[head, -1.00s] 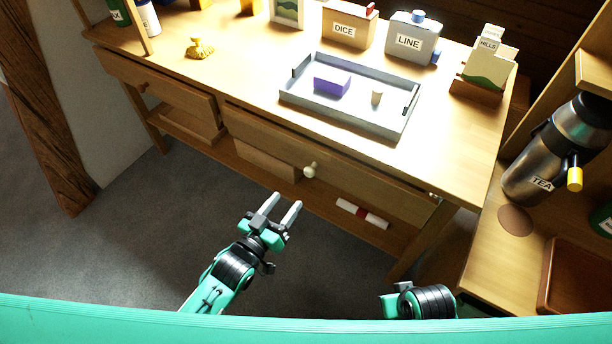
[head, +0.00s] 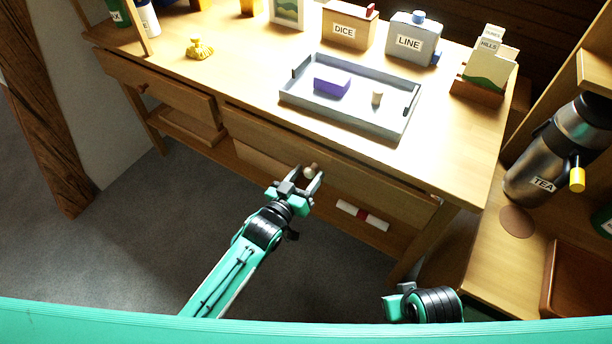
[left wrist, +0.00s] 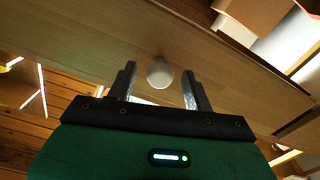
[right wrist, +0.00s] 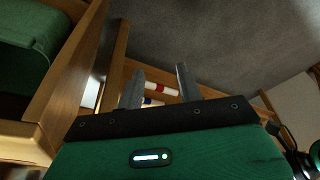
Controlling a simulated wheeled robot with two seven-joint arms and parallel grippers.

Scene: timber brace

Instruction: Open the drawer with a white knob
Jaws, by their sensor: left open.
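The drawer with the white knob is the wide one (head: 385,192) under the table top; its front looks flush with the table. The round white knob (head: 311,167) sticks out of it and shows clearly in the left wrist view (left wrist: 159,73). My left gripper (head: 307,176) is open, with a finger on either side of the knob; in the left wrist view (left wrist: 159,80) gaps show between the knob and both fingers. My right gripper (right wrist: 160,82) is open and empty in the right wrist view, away from the drawer.
A smaller drawer (head: 165,95) with a dark knob is at the left. On the table are a grey tray (head: 350,118) with a purple block, a DICE box (head: 346,28) and a LINE box (head: 410,42). A lower shelf holds a white-and-red roll (head: 362,214). Floor in front is clear.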

